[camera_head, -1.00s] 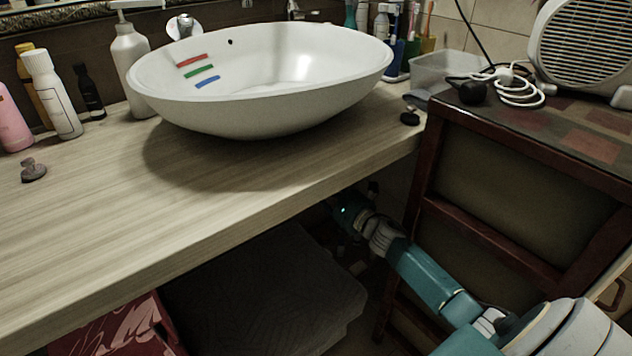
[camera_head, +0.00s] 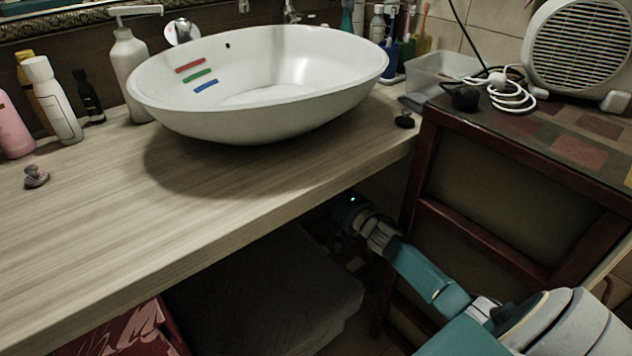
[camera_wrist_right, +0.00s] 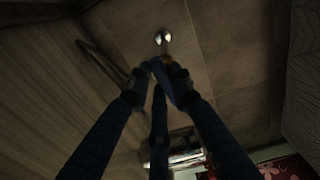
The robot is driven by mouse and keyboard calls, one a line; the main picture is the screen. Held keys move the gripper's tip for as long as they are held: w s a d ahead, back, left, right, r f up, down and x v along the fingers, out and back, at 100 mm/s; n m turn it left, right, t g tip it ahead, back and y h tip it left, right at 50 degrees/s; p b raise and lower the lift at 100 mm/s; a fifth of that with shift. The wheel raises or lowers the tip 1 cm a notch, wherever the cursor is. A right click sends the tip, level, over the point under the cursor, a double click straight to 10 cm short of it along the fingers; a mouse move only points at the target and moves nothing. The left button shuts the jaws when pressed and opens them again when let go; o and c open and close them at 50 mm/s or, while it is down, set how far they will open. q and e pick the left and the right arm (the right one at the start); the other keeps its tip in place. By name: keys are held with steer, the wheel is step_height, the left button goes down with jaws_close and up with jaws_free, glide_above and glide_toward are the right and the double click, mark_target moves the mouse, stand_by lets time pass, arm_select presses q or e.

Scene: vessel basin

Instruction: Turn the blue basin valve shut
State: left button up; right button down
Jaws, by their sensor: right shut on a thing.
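The white oval basin (camera_head: 260,115) sits on the wooden counter (camera_head: 100,215), with red, green and blue stripes inside it. My right arm reaches under the counter from the lower right; its wrist shows in the head view, but the fingers are lost in shadow. In the right wrist view, my right gripper (camera_wrist_right: 160,78) has its dark fingers closed together on what looks like the blue valve handle (camera_wrist_right: 172,80), mostly hidden by them. A shiny metal fitting (camera_wrist_right: 163,37) lies just beyond the fingertips. My left gripper is not in view.
The counter's front edge is above my right arm. A dark wooden cabinet (camera_head: 500,200) stands close on the right, with a white heater (camera_head: 580,55) on top. A dark grey padded block (camera_head: 270,295) is below the counter. Bottles stand at the left.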

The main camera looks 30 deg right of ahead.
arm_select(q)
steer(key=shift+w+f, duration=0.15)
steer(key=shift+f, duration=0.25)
arm_select(e)
steer(key=shift+f+m, duration=0.1)
steer(key=shift+m, duration=0.4)
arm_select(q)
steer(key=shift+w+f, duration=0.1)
arm_select(e)
steer(key=c, duration=1.5)
jaws_free()
steer(key=shift+d, duration=0.1)
steer(key=shift+c, duration=0.2)
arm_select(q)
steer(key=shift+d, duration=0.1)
arm_select(e)
steer(key=s, duration=0.7)
steer(key=shift+s+d, duration=0.25)
steer(key=shift+d, duration=0.05)
steer(key=shift+a+f, duration=0.1)
